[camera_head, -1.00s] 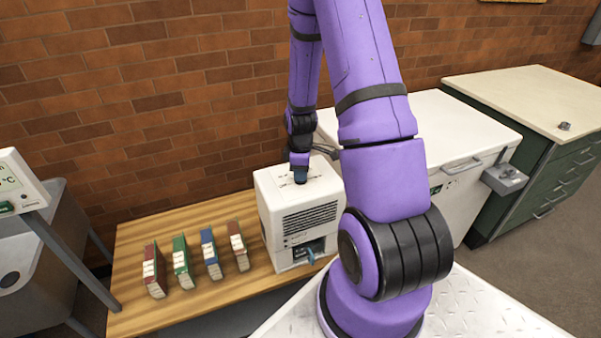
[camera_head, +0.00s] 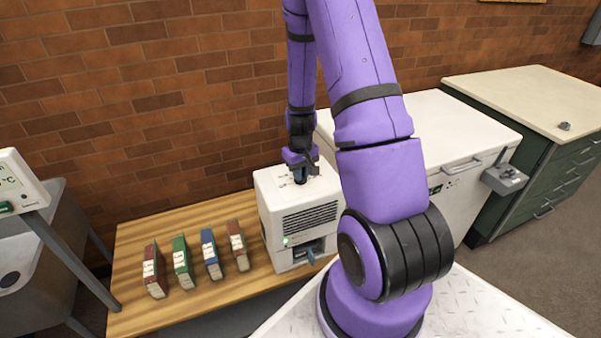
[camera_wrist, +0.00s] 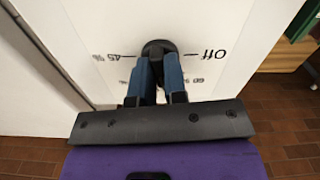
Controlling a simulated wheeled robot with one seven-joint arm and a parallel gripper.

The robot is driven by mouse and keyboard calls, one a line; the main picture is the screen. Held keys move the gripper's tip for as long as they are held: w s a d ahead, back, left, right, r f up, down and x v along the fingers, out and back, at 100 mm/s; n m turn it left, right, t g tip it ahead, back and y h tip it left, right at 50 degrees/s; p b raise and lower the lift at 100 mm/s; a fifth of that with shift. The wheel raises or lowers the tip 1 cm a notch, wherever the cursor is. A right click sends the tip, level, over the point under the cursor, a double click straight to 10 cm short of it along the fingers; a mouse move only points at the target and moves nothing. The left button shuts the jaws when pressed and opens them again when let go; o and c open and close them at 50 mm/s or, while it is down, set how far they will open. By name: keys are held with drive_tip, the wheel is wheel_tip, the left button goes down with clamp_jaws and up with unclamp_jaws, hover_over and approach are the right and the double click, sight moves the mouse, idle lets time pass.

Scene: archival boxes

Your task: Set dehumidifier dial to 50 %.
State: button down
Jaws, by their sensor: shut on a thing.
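The white dehumidifier (camera_head: 300,207) stands on the wooden table, with a dark vent grille and a small green light on its front. Its black dial (camera_wrist: 158,47) is on the top panel, seen in the wrist view. Printed marks surround it: "Off" to the right, "45 %" to the left, and others partly hidden nearer the gripper. My gripper (camera_wrist: 160,65) is shut on the dial, its two blue fingers at the knob; it also shows above the unit in the head view (camera_head: 300,177). The fingers cover part of the dial, and I cannot make out its pointer.
Several archival boxes, such as a blue one (camera_head: 211,254), stand left of the dehumidifier on the wooden table (camera_head: 150,235). A white chest (camera_head: 450,130) stands to the right, close behind my arm. A brick wall is behind.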

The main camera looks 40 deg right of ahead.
drive_tip(key=m, duration=0.5)
drive_tip(key=shift+m, duration=0.3)
drive_tip(key=m, duration=0.4)
drive_tip(key=shift+m, duration=0.4)
drive_tip(key=c, duration=1.2)
unclamp_jaws()
drive_tip(key=shift+o, duration=0.2)
wheel_tip(320, 180, up, 11)
drive_tip(key=shift+f, duration=0.1)
